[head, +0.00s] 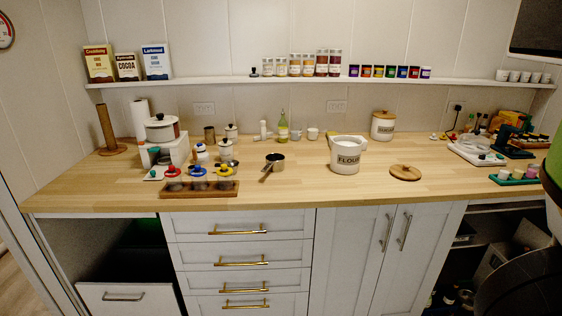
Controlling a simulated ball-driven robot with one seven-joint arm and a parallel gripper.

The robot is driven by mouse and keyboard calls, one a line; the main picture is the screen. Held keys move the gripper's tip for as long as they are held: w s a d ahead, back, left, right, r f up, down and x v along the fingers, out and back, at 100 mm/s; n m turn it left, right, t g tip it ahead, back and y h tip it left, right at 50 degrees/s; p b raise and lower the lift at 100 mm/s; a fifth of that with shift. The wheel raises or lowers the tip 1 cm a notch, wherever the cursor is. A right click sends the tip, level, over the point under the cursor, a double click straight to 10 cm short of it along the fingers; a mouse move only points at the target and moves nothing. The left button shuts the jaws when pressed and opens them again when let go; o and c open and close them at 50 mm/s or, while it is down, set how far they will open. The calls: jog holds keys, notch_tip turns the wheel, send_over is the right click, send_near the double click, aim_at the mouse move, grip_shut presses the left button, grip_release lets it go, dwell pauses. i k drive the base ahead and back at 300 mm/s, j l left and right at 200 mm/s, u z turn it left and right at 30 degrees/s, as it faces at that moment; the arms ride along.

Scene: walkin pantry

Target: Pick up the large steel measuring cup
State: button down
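A steel cup with a handle (275,160), which looks like the measuring cup, stands on the wooden counter left of the flour canister. It appears upright. Its handle points toward the front edge and slightly left. Nothing touches it. Its size marking is too small to read. A large dark rounded part of my own body fills the lower right corner. My gripper fingers are not in view.
The open flour canister (344,162) stands right of the cup, with a wooden lid (405,173) beside it. A wooden rack (197,189) of jars is at the front left. A green bottle (283,127) and small cups stand behind. The counter (300,195) in front is clear.

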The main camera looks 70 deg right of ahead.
aim_at(275, 163)
jog(key=z, duration=1.35)
